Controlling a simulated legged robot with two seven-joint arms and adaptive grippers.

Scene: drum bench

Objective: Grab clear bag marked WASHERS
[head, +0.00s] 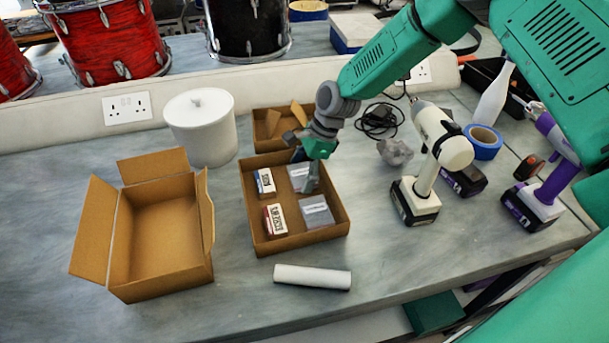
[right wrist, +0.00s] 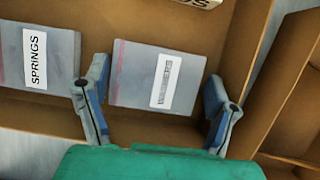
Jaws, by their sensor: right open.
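Two clear bags with white labels lie in a shallow cardboard tray (head: 297,241). One bag (head: 300,176) is in the tray's back right part, partly hidden by my right gripper (head: 309,170). In the right wrist view this bag (right wrist: 130,72) lies between the fingers of the open right gripper (right wrist: 153,98); its label is too blurred to read. I cannot tell whether the fingers touch it. The other bag (head: 316,211), nearer the front, reads SPRINGS in the right wrist view (right wrist: 62,62). My left gripper is not in view.
Two small labelled boxes (head: 264,183) (head: 275,219) share the tray. A smaller tray (head: 262,125) adjoins behind. An open carton (head: 160,240) stands left, a white roll (head: 312,277) in front, a white canister (head: 202,130) behind. A cordless drill (head: 430,165) stands right.

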